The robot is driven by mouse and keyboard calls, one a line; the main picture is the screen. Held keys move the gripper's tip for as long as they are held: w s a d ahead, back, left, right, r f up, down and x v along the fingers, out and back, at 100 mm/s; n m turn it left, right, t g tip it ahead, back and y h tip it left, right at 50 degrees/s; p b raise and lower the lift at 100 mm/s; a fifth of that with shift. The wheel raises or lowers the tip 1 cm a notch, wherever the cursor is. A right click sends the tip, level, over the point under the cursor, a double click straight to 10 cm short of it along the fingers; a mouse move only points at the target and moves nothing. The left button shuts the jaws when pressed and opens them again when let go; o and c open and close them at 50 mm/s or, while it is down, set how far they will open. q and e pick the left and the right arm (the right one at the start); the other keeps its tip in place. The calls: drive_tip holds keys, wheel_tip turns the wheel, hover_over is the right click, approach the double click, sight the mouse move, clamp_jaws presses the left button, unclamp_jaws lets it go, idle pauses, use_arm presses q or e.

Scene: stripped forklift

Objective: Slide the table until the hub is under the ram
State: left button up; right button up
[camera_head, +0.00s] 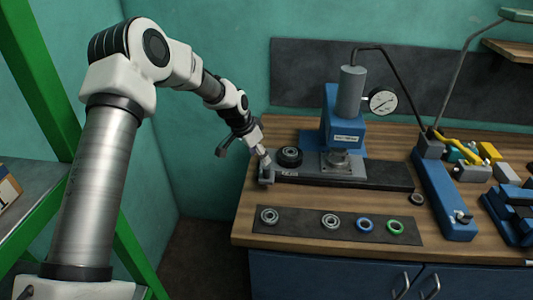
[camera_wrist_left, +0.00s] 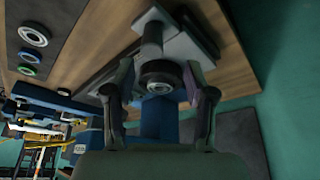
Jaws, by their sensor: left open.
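The press has a grey ram cylinder (camera_head: 351,92) on a blue frame (camera_head: 343,128), with a gauge (camera_head: 382,102) beside it. A low grey sliding table (camera_head: 312,172) lies on a dark track on the bench. A dark round hub (camera_head: 290,157) with a pale ring on top sits on the table, left of the ram; it also shows in the left wrist view (camera_wrist_left: 162,76). A metal block (camera_head: 337,159) lies below the ram. My left gripper (camera_head: 264,162) is open at the grey upright handle (camera_head: 267,175) on the table's left end; contact is unclear.
A dark mat (camera_head: 300,224) at the bench front holds several rings. A small ring (camera_head: 417,199) lies right of the track, near a blue lever base (camera_head: 442,195). Blue and yellow tools crowd the right side. A green post (camera_head: 40,75) stands left.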

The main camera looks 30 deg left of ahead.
sight(266, 167)
use_arm(q)
drive_tip(key=shift+w+a+f, duration=0.1)
drive_tip(key=shift+w+a, duration=0.05)
drive_tip(key=shift+w, duration=0.3)
drive_tip(key=shift+s+d, duration=0.2)
drive_tip(key=shift+d, duration=0.1)
drive_tip(key=shift+s+d+f+p, duration=0.45)
drive_tip(key=shift+d+f, duration=0.25)
drive_tip(key=shift+d, duration=0.15)
drive_tip(key=w+f, duration=0.1)
drive_tip(key=f, duration=0.2)
drive_tip(key=w+f, duration=0.1)
drive_tip(key=shift+w+a+f, duration=0.3)
drive_tip(key=shift+w+f, duration=0.05)
drive_tip(key=shift+s+d+r, duration=0.1)
drive_tip(key=shift+s+r, duration=0.05)
drive_tip(key=shift+r, duration=0.05)
drive_tip(key=shift+s+d+r, duration=0.15)
drive_tip(key=shift+s+r, duration=0.1)
drive_tip(key=shift+c, duration=1.1)
drive_tip(key=shift+s, duration=0.1)
drive_tip(key=c, duration=0.5)
clamp_jaws()
use_arm(e)
drive_tip(key=shift+s+d+r, duration=0.3)
drive_tip(key=shift+s+r, duration=0.25)
drive_tip(key=shift+r, duration=0.1)
